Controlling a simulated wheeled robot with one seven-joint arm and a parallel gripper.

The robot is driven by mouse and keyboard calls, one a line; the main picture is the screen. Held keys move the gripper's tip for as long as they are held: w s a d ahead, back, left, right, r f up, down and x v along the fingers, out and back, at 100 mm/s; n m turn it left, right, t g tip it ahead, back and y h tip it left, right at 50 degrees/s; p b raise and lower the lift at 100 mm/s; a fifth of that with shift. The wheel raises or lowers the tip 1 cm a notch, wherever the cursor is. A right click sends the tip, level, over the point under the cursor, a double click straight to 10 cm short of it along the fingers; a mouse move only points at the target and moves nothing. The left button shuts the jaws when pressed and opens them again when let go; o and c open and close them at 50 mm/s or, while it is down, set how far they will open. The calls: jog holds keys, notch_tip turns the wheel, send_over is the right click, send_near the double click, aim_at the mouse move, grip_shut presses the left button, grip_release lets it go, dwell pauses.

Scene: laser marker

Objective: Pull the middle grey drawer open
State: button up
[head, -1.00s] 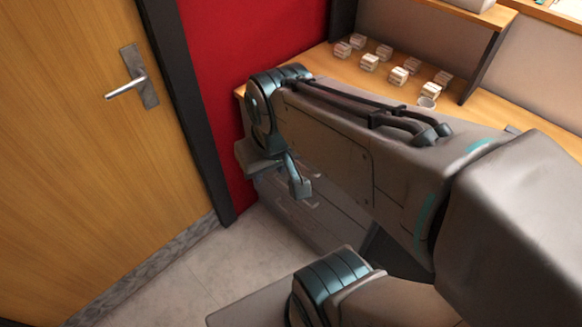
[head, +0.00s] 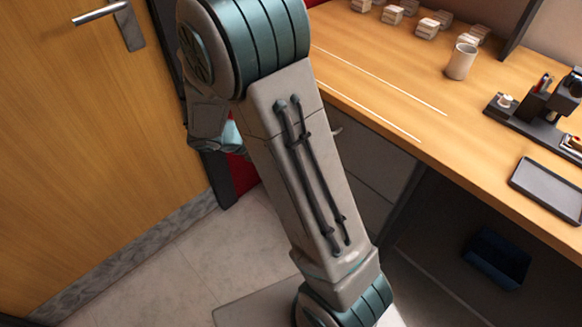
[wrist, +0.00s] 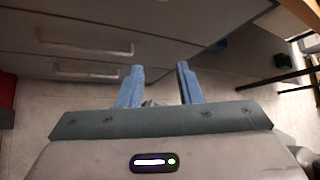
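The grey drawer unit (head: 372,165) stands under the desk in the head view, partly hidden behind my arm. In the wrist view, grey drawer fronts (wrist: 165,42) fill the upper left, with an upper bar handle (wrist: 85,48) and a lower bar handle (wrist: 90,72). I cannot tell for sure which belongs to the middle drawer. The fronts look closed. My gripper (wrist: 160,67) is open and empty, its two blue fingers apart, to the right of both handles and not around either. In the head view it is mostly hidden behind my arm.
The wooden desk (head: 400,95) carries a white cup (head: 461,62), small blocks and a black tray (head: 550,188). A dark blue bin (head: 497,259) sits under it. A wooden door (head: 90,150) stands at left. Pale floor (head: 215,255) lies clear between.

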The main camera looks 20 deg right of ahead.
jog(key=w+a+f+n+t+h+b, duration=0.2)
jog(key=w+f+n+t+b, duration=0.15)
jog(key=f+n, duration=0.55)
jog(key=w+a+f+n+t+h+b, duration=0.2)
jog(key=w+f+n+b, duration=0.35)
jog(key=f, duration=0.55)
jog(key=b+x, duration=0.2)
jog(key=x, duration=1.1)
jog(key=shift+w+d+n+b, duration=0.2)
jog(key=shift+n+b, duration=0.15)
jog(key=shift+t, duration=0.25)
grip_shut()
